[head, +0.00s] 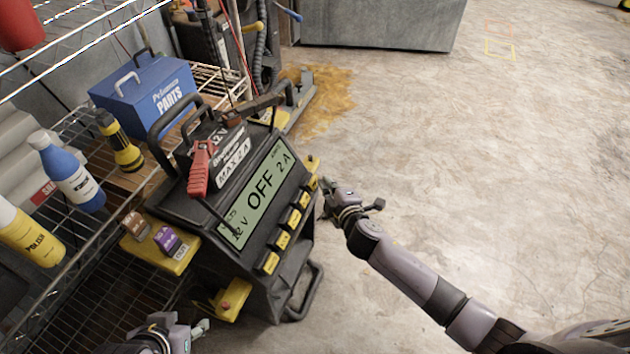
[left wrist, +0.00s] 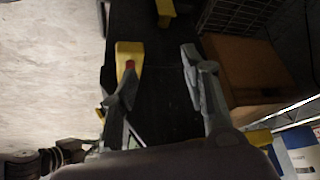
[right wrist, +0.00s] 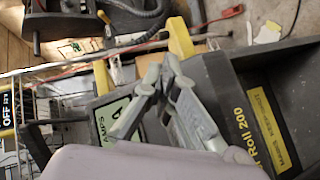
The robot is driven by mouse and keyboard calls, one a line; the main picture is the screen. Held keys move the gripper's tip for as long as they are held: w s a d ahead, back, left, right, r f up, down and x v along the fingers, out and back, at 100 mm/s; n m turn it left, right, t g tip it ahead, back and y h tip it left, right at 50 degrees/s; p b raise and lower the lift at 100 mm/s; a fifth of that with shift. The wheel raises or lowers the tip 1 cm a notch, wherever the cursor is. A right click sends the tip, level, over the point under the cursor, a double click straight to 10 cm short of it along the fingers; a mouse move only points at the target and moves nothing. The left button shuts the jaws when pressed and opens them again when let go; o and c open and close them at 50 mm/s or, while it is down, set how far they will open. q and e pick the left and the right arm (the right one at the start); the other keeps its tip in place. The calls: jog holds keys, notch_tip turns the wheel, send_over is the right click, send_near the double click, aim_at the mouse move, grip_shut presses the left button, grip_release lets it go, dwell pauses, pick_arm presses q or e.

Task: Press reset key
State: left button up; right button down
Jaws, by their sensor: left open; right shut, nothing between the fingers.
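My left gripper (head: 198,328) is open below the unit. In the left wrist view (left wrist: 158,75) a yellow block with a red spot (left wrist: 129,58) is near its left finger.
Red and black clamps (head: 200,170) lie over the unit's top. A blue parts box (head: 145,95), a flashlight (head: 120,142), a blue bottle (head: 75,178) and a yellow bottle (head: 28,238) crowd the wire rack at left. The concrete floor (head: 480,150) at right is clear.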

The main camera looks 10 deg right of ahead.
pick_arm(q)
jog(key=shift+s+a+f+g, duration=0.25)
jog(key=shift+s+g, duration=0.1)
jog(key=shift+s, duration=0.35)
jog(key=shift+s+a+f+g, duration=0.1)
jog(key=shift+s+f+g, duration=0.2)
jog(key=shift+s, duration=0.4)
pick_arm(e)
jog(key=shift+s+d+r, duration=0.15)
jog(key=shift+d, duration=0.05)
pick_arm(q)
jog(key=shift+r, duration=0.15)
notch_tip(320, 180, down, 2)
jog(key=g+p, duration=0.1)
jog(key=p, duration=0.2)
jog(key=shift+p, duration=0.35)
pick_arm(e)
jog(key=s+d+r, duration=0.2)
jog(key=d, duration=0.1)
jog(key=shift+s+d+r, duration=0.2)
jog(key=shift+d+r, duration=0.1)
jog(key=shift+r, duration=0.05)
